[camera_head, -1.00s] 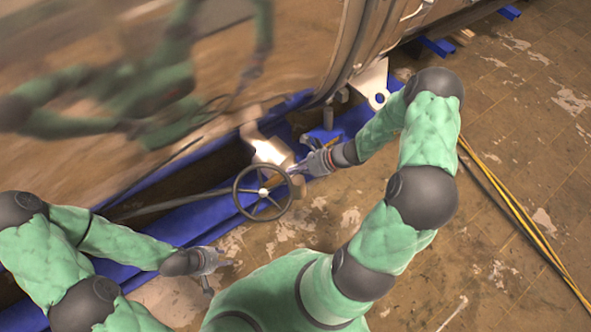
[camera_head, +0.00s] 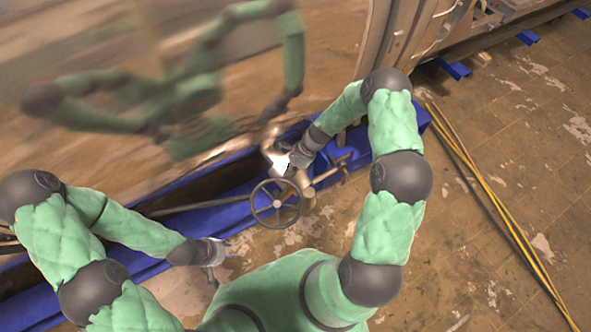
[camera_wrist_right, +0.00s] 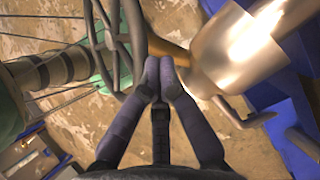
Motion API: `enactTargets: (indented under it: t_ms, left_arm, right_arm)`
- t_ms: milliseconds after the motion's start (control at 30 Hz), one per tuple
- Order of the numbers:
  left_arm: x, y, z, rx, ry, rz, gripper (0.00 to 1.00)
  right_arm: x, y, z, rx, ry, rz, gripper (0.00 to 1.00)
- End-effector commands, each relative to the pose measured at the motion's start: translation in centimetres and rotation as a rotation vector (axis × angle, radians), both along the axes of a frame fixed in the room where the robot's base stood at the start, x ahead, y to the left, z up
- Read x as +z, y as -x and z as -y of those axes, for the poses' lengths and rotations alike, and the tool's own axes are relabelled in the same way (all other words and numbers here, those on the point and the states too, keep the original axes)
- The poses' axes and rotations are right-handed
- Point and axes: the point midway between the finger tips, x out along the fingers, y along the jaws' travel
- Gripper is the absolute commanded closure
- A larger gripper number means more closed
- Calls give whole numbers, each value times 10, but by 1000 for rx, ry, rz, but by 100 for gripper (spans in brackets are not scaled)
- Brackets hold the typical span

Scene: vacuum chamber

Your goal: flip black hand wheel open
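The black hand wheel (camera_head: 277,204) is a spoked ring with a pale hub, at the middle of the head view. It also shows at the upper left of the right wrist view (camera_wrist_right: 137,45). My right gripper (camera_head: 291,170) is just beyond the wheel's far rim, near shiny metal. In the right wrist view its fingertips (camera_wrist_right: 160,66) meet, with nothing visible between them. They are beside the wheel rim; contact cannot be told. My left gripper (camera_head: 225,268) is to the left of and below the wheel, with its fingers spread and empty.
A shiny metal valve body (camera_wrist_right: 235,50) is close to the right of the right fingertips. The large reflective chamber wall (camera_head: 120,60) and blue frame (camera_head: 205,221) lie behind the wheel. Yellow cables (camera_head: 490,200) lie on the floor at right, where there is room.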

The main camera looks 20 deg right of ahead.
Motion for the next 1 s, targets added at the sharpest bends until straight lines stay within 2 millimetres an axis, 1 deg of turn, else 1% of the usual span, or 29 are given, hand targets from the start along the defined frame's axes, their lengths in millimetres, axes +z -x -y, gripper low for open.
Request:
enactTargets:
  t_ms: [33, 133, 500, 733, 1000]
  left_arm:
    - [6, 0, 0, 0, 0, 0, 60]
    - [10, 0, 0, 0, 0, -1, 60]
    - [12, 0, 0, 0, 0, -1, 60]
    - [12, 0, 0, 0, 0, -1, 60]
    - [12, 0, 0, 0, 0, 0, 60]
  right_arm:
    - [2, -1, -7, 34, 14, -11, 100]
    - [2, -4, -12, 53, 30, -20, 100]
    - [3, -15, -32, 50, 27, -20, 100]
    - [4, -18, -37, 48, 27, -19, 100]
    - [4, -19, -38, 47, 29, -19, 100]
